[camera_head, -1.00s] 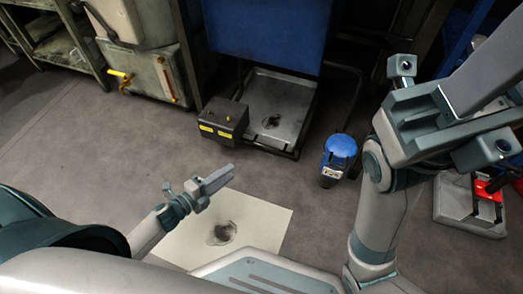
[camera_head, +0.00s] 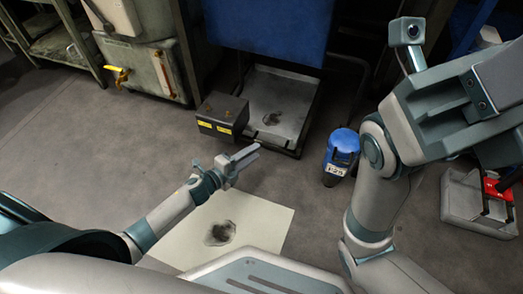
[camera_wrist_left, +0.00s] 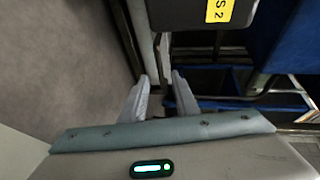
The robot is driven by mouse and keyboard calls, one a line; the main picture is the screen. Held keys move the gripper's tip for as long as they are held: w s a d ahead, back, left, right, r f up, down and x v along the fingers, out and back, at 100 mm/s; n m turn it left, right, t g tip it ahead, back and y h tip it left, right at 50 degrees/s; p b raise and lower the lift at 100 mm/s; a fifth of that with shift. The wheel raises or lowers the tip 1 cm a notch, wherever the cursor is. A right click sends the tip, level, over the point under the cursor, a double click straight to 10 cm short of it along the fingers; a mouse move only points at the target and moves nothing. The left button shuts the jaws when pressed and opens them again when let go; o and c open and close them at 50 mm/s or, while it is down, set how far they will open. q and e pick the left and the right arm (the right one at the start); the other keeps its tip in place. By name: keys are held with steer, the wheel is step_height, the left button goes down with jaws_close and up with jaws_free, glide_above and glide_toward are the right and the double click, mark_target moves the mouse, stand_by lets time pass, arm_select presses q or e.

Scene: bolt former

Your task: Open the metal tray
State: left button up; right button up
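The metal tray (camera_head: 268,132) is a flat grey pan with a dark stain, low under the blue machine body, in a dark frame. My left gripper (camera_head: 256,150) is in front of it, nearer to me and a little left of its front edge. In the left wrist view, the two fingers of my left gripper (camera_wrist_left: 160,95) are apart with nothing held between them. The tray's surface is hard to make out in that view. My right arm shows at the right, but its gripper is not in view.
A dark box with yellow labels (camera_head: 222,118) sits at the tray's left front corner, close to my left gripper; it also shows in the left wrist view (camera_wrist_left: 200,15). A blue-topped canister (camera_head: 342,150) stands to the right. A pale stained sheet (camera_head: 255,220) lies on the floor.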

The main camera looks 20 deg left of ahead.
arm_select(q)
steer(key=shift+b+x, duration=0.8)
steer(key=shift+x, duration=1.7)
jaws_close()
